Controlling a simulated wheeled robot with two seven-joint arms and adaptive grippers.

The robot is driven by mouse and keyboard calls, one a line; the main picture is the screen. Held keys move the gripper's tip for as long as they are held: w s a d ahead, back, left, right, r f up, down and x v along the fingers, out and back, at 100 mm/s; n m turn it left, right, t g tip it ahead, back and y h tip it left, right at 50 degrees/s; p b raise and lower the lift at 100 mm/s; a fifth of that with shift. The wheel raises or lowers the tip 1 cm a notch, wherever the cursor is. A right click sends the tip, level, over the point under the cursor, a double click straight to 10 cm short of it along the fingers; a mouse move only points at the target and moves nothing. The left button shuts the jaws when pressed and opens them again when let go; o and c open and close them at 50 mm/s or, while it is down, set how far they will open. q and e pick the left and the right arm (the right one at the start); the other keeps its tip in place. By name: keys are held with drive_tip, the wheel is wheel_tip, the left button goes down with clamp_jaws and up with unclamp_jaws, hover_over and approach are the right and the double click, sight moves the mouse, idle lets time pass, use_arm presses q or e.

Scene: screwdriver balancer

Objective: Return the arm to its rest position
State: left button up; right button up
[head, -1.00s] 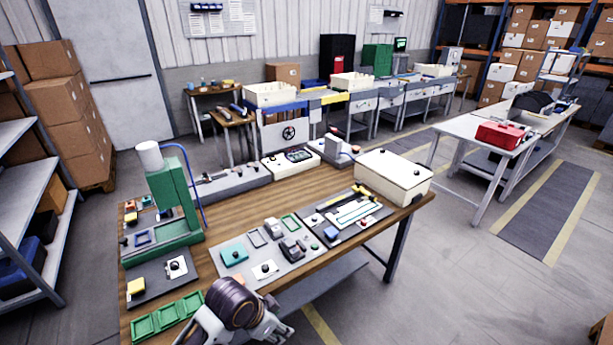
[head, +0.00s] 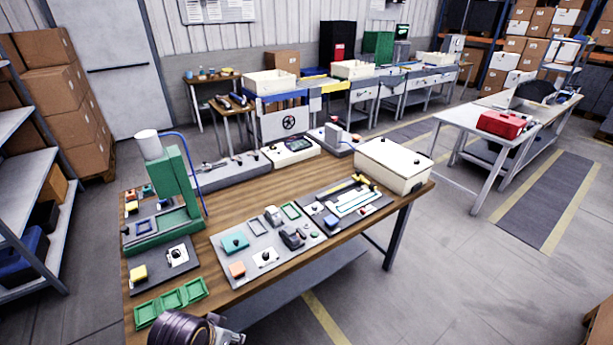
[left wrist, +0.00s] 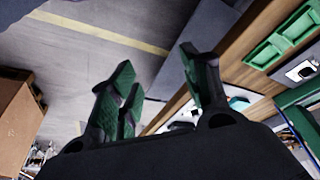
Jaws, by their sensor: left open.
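My left gripper (left wrist: 155,88) is open and empty in the left wrist view, its green-padded fingers spread apart. Beyond the fingers lie the grey floor and the front edge of the wooden workbench (left wrist: 240,62). In the head view, part of my arm shows at the bottom edge, in front of the bench's near left corner; the fingers are not visible there. The green three-part tray (head: 171,302) lies on the bench just beyond the arm. It also shows in the left wrist view (left wrist: 283,40), to the right of the fingers. My right gripper is out of view.
The bench carries a green press (head: 180,190), a grey plate of parts (head: 240,256), a dark plate (head: 322,224) and a cream box (head: 393,165). A shelf (head: 38,215) stands at left. Open floor (head: 450,270) lies to the right.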

use_arm(q)
drive_tip(key=s+a+f+g+b, duration=0.1)
drive_tip(key=s+f, duration=0.1)
drive_tip(key=f, duration=1.5)
drive_tip(key=s+a+f+b, duration=0.1)
drive_tip(key=s+a+f, duration=0.1)
drive_tip(key=f, duration=1.6)
drive_tip(key=s+a+f, duration=0.2)
drive_tip(key=s+f, duration=0.8)
drive_tip(key=s, duration=0.1)
drive_tip(key=s+a+f+g+y+b, duration=0.1)
drive_tip(key=s+f, duration=1)
drive_tip(key=shift+s+a+n+g, duration=0.3)
drive_tip(key=shift+s+a, duration=0.05)
drive_tip(key=shift+s, duration=0.05)
